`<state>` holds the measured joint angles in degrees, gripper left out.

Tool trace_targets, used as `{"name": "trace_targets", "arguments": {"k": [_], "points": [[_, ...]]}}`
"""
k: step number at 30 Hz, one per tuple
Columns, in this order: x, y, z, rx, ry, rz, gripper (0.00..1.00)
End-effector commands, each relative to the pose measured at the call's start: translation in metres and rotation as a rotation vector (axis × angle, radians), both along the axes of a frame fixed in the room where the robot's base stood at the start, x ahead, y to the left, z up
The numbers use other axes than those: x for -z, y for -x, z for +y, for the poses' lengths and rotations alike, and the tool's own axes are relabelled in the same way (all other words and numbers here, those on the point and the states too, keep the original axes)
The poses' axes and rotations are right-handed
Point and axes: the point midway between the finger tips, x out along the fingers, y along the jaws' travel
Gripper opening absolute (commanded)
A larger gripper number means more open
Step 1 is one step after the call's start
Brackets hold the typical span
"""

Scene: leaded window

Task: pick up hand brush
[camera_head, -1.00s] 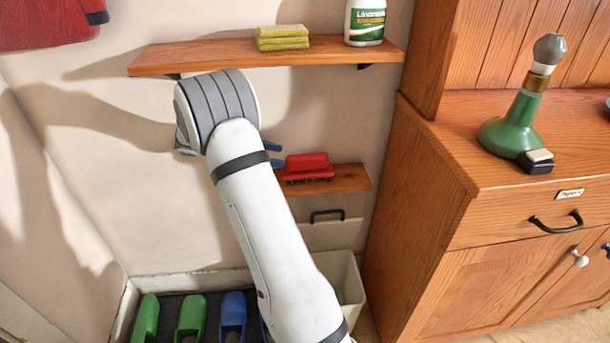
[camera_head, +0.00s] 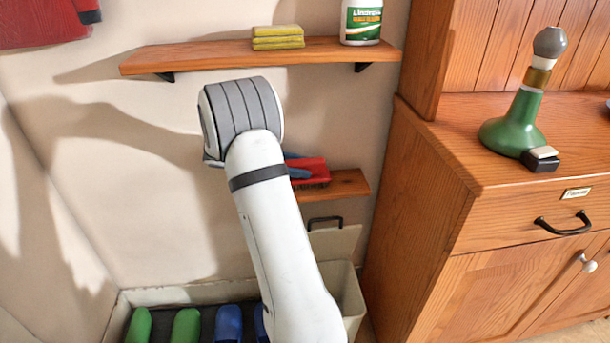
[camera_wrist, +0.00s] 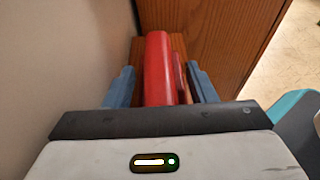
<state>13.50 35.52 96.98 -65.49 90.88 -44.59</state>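The hand brush (camera_head: 317,168) is red and sits on the small lower wooden shelf, partly hidden behind my gripper and wrist in the head view. In the wrist view the red brush (camera_wrist: 158,65) lies between the two blue fingers of my gripper (camera_wrist: 161,86). The fingers are apart, one on each side of the brush, with a visible gap at the left finger. In the head view only a little of the blue fingers of my gripper (camera_head: 298,165) shows, overlapping the brush.
The lower shelf (camera_head: 350,184) is close to the wooden cabinet (camera_head: 420,220) on the right. An upper shelf (camera_head: 220,54) above my wrist holds yellow sponges (camera_head: 277,38) and a white bottle (camera_head: 361,22). A pale bin (camera_head: 351,290) stands below, beside several shoes (camera_head: 186,326).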

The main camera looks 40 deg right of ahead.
Motion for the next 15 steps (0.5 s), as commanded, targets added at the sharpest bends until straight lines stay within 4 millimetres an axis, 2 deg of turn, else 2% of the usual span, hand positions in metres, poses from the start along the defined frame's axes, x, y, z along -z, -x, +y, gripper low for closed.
{"name": "trace_targets", "arguments": {"k": [2,15], "points": [[0.0000,0.0000,0.0000,0.000,0.000,0.000,0.44],[0.0001,0.0002,-0.0004,0.001,0.000,0.000,0.08]]}}
